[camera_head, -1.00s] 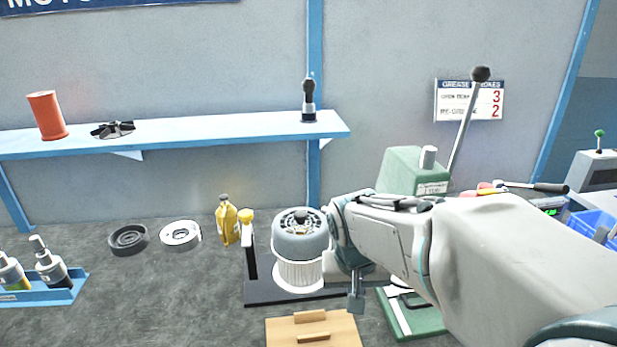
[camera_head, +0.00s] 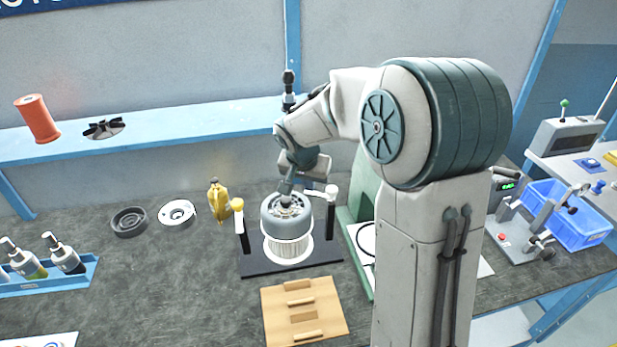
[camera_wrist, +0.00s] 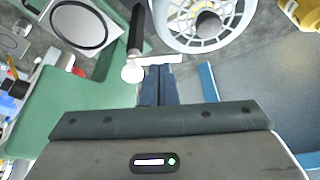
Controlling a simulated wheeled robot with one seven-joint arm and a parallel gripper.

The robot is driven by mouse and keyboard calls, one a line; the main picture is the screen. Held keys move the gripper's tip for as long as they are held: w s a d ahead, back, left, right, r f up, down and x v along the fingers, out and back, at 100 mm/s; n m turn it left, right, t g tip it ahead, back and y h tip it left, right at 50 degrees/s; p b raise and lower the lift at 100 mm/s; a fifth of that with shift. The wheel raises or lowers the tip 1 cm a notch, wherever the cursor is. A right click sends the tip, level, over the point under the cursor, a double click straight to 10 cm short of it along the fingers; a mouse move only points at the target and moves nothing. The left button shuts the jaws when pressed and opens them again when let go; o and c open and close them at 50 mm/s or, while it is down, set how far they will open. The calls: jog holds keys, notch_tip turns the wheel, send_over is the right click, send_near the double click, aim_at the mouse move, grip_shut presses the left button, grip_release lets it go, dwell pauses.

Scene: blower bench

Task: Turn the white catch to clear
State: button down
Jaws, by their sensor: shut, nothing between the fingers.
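The white catch (camera_head: 331,190) tops a dark post at the right of the blower (camera_head: 287,213). In the wrist view the catch (camera_wrist: 132,73) is a round white head with a flat white bar reaching sideways towards the blower's rim. My gripper (camera_head: 286,188) is shut and empty, pointing down over the blower area. In the wrist view its fingertips (camera_wrist: 159,68) lie beside the bar, close to it; I cannot tell whether they touch. The blower (camera_wrist: 205,20) shows a spoked top and dark hub. A yellow catch (camera_head: 237,205) tops the left post.
The blower stands on a dark base plate (camera_head: 262,264). A green press (camera_head: 361,190) is right of it, partly behind my arm. A wooden block (camera_head: 276,317) lies in front. A yellow bottle (camera_head: 217,200) and two round parts are left. A shelf (camera_head: 190,122) runs behind.

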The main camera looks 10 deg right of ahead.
aim_at(311, 194)
jog(key=x, duration=0.6)
jog(key=shift+w+f+p, duration=0.1)
jog(key=shift+f+p, duration=0.15)
jog(key=shift+p, duration=0.15)
jog(key=shift+d+f+b, duration=0.1)
jog(key=shift+b, duration=0.25)
jog(key=shift+w+m+b, duration=0.15)
jog(key=shift+m+b, duration=0.15)
jog(key=shift+m, duration=0.1)
